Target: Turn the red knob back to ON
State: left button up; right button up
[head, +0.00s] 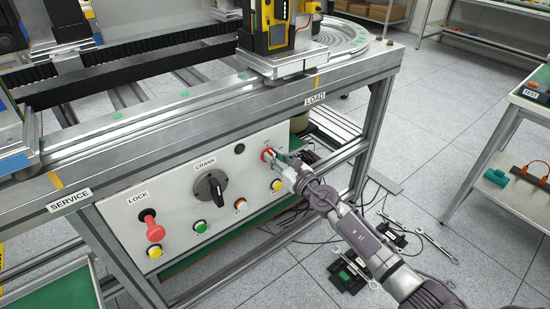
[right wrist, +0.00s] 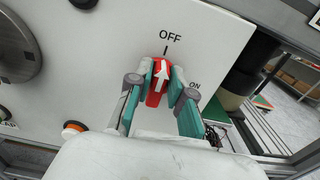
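The red knob (right wrist: 153,99) is on the white control panel (head: 180,195), at its upper right in the head view (head: 267,154). In the head view the right gripper (head: 281,160) reaches the panel from the right and covers part of the knob. My left gripper is out of view.
The panel also carries a black crank knob (head: 210,188), a red LOCK handle (head: 154,228) and several coloured buttons. A steel machine frame (head: 130,120) stands above.

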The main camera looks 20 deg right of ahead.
grip_shut()
jog(key=shift+m, duration=0.3)
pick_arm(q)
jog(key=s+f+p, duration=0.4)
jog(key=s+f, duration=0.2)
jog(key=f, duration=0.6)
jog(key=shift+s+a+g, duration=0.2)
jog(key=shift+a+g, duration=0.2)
pick_arm(e)
jog(key=shift+w+d+f+m, duration=0.1)
jog(key=shift+d+f+m, duration=0.1)
jog(key=shift+m, duration=2.75)
jog(key=shift+w+d+f+m, duration=0.1)
jog(key=shift+d+f+m, duration=0.15)
jog(key=shift+m, duration=2.65)
jog(key=shift+d+f+m, duration=0.15)
jog(key=shift+f+m, duration=0.05)
jog(key=shift+m, duration=2.75)
